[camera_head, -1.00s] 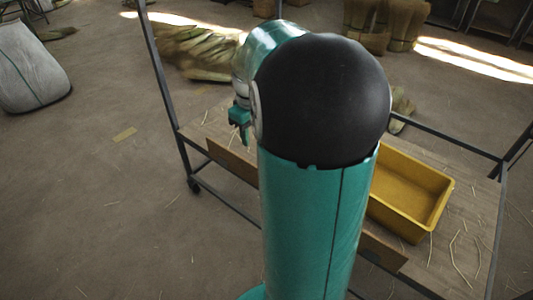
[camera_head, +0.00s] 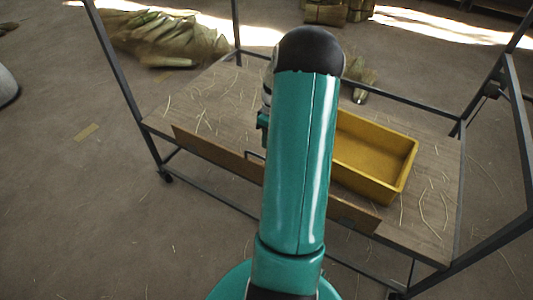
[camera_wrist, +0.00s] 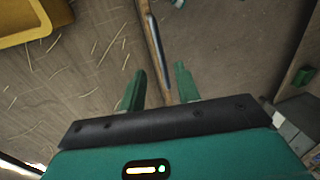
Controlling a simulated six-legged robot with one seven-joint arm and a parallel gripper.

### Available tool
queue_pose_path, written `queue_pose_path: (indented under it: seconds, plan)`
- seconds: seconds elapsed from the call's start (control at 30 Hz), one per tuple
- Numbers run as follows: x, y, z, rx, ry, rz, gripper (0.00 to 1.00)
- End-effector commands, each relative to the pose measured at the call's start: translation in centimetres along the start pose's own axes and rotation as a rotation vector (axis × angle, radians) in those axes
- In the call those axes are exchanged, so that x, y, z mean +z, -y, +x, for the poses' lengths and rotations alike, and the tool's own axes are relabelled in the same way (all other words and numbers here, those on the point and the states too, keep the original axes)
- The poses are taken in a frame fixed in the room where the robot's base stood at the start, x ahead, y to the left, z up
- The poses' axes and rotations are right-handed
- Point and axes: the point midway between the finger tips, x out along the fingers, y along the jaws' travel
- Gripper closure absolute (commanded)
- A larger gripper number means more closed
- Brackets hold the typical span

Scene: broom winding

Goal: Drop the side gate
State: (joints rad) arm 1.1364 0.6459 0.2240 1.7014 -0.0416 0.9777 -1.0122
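The side gate is a long wooden board (camera_head: 215,149) standing upright along the near edge of the flat cart (camera_head: 432,178). My arm covers its middle. A dark metal handle (camera_head: 255,155) shows on it just left of my arm. In the wrist view the gate (camera_wrist: 147,28) appears nearly edge-on, as a narrow strip running down towards my gripper. My gripper (camera_wrist: 159,75) is open, its two green fingers apart, with the gate's strip in line with the gap. I cannot tell whether they touch it. In the head view the gripper is mostly hidden behind my arm.
A yellow bin (camera_head: 372,157) stands on the cart deck among loose straw. Dark metal posts (camera_head: 115,60) and rails frame the cart. A bundle of straw (camera_head: 165,38) lies on the floor behind it. The floor to the left is mostly clear.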

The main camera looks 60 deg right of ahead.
Motion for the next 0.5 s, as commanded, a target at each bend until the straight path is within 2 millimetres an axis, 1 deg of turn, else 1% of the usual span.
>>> queue_pose_path:
  seconds: [0.03,0.1,0.3,0.4,0.5]
  plan:
    - [0.0,0.0,1.1,-0.003,0.001,0.000,0.67]
    - [0.0,0.0,2.5,-0.003,0.001,0.001,0.67]
    - [-0.1,-0.1,5.8,-0.002,0.001,0.001,0.67]
    - [-0.1,-0.1,6.7,0.000,0.000,0.001,0.67]
    - [-0.1,0.0,7.1,0.000,0.000,0.001,0.67]
